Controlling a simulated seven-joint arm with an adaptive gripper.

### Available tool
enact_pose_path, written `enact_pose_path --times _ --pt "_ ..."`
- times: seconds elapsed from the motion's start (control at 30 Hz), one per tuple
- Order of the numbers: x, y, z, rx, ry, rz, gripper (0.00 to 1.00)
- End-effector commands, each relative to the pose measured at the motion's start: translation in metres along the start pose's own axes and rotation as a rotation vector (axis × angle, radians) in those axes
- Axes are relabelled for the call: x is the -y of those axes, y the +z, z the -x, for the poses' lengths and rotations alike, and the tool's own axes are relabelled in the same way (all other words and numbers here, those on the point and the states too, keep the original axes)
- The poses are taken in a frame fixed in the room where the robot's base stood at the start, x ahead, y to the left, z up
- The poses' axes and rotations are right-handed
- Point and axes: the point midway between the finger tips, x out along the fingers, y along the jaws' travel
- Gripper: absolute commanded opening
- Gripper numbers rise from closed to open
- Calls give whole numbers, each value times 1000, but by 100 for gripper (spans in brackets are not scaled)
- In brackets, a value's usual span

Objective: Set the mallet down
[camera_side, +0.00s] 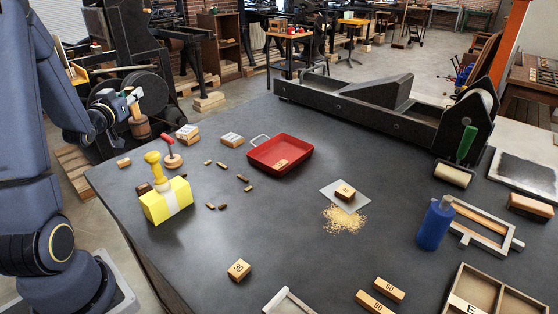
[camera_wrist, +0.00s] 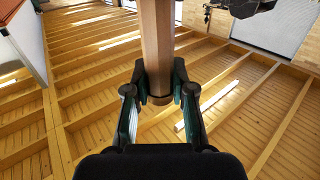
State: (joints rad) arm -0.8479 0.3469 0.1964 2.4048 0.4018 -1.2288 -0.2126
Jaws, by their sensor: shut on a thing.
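My gripper (camera_side: 132,101) is at the left of the side view, shut on the handle of the mallet (camera_side: 139,128). The wooden head hangs below the fingers, and the handle runs up through them. The mallet is in the air; in the picture it lies just past the table's far left edge, and its exact height is hard to tell. In the wrist view, the fingers (camera_wrist: 159,88) close on both sides of the wooden handle (camera_wrist: 156,45). The mallet's head is not clearly seen there. The dark table (camera_side: 200,255) lies to the right and below.
Near the gripper stand a red-handled stamp (camera_side: 171,152), labelled wooden blocks (camera_side: 187,132) and a yellow block (camera_side: 167,201) with a yellow knob-handled tool. Small brown pieces (camera_side: 243,179) and a red tray (camera_side: 281,154) lie further right. The table's front middle is mostly clear.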

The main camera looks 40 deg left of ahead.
Motion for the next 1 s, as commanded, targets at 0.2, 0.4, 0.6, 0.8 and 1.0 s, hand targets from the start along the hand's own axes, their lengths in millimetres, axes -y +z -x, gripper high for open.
enact_pose_path --times 0.2,0.4,0.6,0.8,1.0 --pt "-53 3 -8 -2 172 1 0" --pt "-115 9 -9 -2 361 1 0" --pt "-181 15 0 -2 562 2 0" --pt "-251 22 22 -3 777 2 0" --pt "-324 29 59 -2 1016 3 0"
